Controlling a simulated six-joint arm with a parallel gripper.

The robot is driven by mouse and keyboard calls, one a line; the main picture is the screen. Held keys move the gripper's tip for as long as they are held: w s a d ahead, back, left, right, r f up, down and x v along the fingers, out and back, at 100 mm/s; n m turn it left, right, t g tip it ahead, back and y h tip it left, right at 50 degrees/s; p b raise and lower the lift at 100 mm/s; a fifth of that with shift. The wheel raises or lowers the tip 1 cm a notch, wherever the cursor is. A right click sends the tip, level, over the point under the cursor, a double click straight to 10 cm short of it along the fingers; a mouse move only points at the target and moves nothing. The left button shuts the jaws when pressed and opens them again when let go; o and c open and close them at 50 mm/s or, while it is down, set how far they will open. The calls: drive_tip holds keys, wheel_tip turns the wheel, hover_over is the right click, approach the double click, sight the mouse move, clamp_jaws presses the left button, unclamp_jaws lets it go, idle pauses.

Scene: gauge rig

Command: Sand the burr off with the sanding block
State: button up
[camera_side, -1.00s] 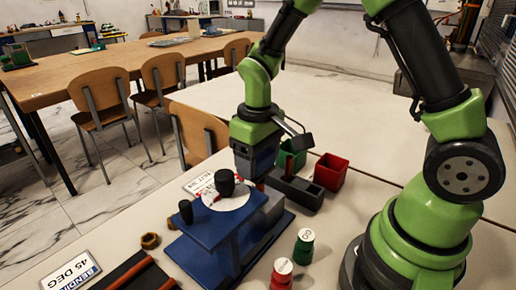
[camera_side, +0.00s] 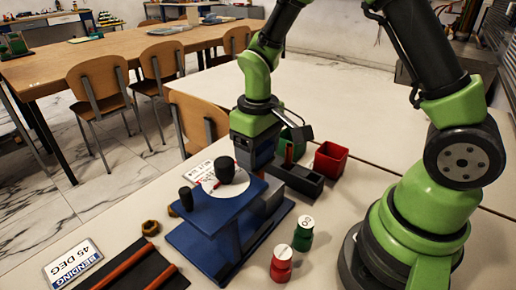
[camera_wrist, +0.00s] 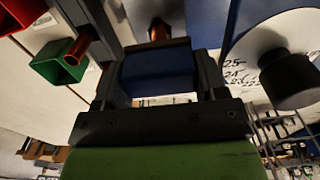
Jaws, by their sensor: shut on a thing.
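My gripper (camera_wrist: 158,85) is shut on a dark blue block with a thin brownish-dark face, which I take to be the sanding block (camera_wrist: 157,72). In the side view the gripper stands just behind the blue gauge rig (camera_side: 210,212), and its fingertips and the block are hidden. In the wrist view a copper tube end (camera_wrist: 159,30) shows just beyond the block; I cannot tell whether they touch. No burr can be made out. The rig's white dial (camera_side: 208,184) carries a black knob (camera_side: 226,169) beside the gripper.
A dark holder (camera_side: 300,181), a green bin (camera_side: 298,151) and a red bin (camera_side: 331,160) stand right of the gripper. Red (camera_side: 281,266) and green (camera_side: 303,236) labelled pieces stand in front. A dark mat (camera_side: 172,281) with copper tubes lies front left.

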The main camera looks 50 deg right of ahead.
drive_tip(key=shift+f, duration=0.5)
drive_tip(key=shift+a, duration=0.2)
drive_tip(key=shift+a, duration=0.7)
drive_tip(key=shift+d, duration=0.1)
drive_tip(key=shift+d, duration=1.6)
drive_tip(key=shift+f, duration=0.1)
drive_tip(key=shift+a, duration=1.7)
